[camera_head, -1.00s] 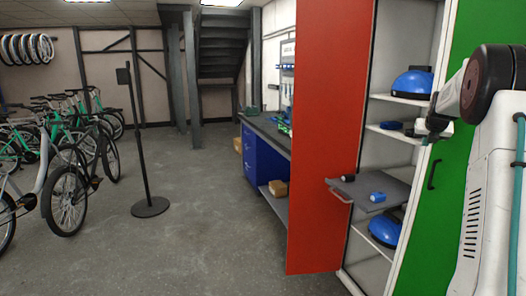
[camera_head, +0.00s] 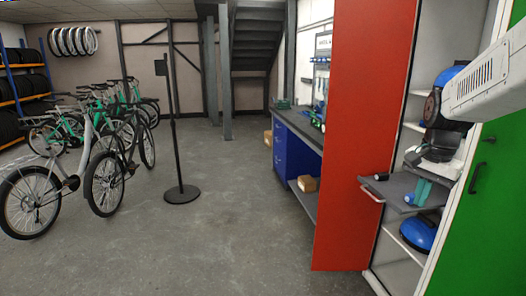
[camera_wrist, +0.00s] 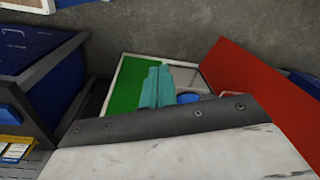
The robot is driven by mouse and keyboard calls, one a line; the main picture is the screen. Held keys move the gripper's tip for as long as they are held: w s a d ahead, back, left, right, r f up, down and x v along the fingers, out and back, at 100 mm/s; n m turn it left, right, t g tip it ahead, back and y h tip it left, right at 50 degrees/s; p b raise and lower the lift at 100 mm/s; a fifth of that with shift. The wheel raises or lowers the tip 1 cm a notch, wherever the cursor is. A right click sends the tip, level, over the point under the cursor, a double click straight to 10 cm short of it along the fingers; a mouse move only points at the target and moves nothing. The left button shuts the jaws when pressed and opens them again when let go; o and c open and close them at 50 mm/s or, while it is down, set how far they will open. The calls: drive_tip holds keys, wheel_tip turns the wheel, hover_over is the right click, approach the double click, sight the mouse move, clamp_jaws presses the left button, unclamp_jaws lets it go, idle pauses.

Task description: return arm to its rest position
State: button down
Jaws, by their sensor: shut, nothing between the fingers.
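My arm comes in from the right edge of the head view and bends down beside the open cabinet. My gripper (camera_head: 421,193) has teal fingers and hangs over the grey pull-out shelf (camera_head: 392,194) of the cabinet. It is shut and holds nothing. Whether the fingertips touch the shelf, I cannot tell. In the wrist view the teal fingers (camera_wrist: 156,86) show close together in front of the cabinet.
The cabinet's red door (camera_head: 350,140) stands open at left, its green door (camera_head: 500,190) at right. A black item (camera_head: 381,177) and a small blue item (camera_head: 409,198) lie on the shelf. A blue helmet (camera_head: 419,234) sits below. Floor at left is clear up to a post (camera_head: 175,130) and bikes.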

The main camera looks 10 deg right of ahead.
drive_tip(key=s+a+n, duration=1.2)
drive_tip(key=s+a, duration=0.7)
drive_tip(key=a, duration=0.1)
drive_tip(key=shift+s+f+n, duration=0.25)
drive_tip(key=shift+s+n, duration=0.05)
drive_tip(key=shift+s, duration=0.1)
